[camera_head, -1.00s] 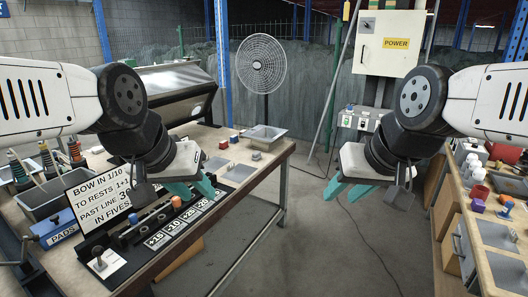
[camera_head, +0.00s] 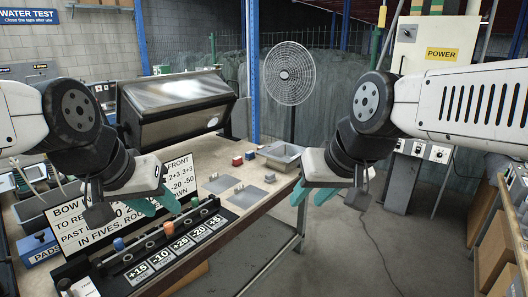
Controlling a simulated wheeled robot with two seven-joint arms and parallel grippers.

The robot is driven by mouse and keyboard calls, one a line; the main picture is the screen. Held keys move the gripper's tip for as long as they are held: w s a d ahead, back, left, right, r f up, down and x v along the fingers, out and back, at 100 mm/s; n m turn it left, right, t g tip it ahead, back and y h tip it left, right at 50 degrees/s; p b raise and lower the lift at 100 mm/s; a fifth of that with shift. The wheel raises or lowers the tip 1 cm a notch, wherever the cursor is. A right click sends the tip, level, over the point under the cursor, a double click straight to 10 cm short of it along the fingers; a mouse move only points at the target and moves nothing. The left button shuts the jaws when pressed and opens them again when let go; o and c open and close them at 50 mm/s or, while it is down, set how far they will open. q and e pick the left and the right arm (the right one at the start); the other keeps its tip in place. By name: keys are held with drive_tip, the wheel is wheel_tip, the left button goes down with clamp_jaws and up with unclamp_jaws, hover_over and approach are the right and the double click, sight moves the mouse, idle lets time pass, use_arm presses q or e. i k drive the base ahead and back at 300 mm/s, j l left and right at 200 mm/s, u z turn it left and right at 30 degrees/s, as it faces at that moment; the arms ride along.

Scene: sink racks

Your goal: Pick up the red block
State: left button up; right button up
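A small red block (camera_head: 237,161) sits on the wooden bench top, towards its back. Neither gripper touches a block.
A grey tray (camera_head: 265,151) lies right of the blocks. A black rack with coloured knobs and number labels (camera_head: 162,256) fills the bench front. A lettered sign (camera_head: 110,228) leans behind it. A fan (camera_head: 290,75) stands behind.

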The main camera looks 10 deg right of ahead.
sight(238, 161)
drive_tip(key=i+l+u, duration=0.25)
drive_tip(key=i+l, duration=2.05)
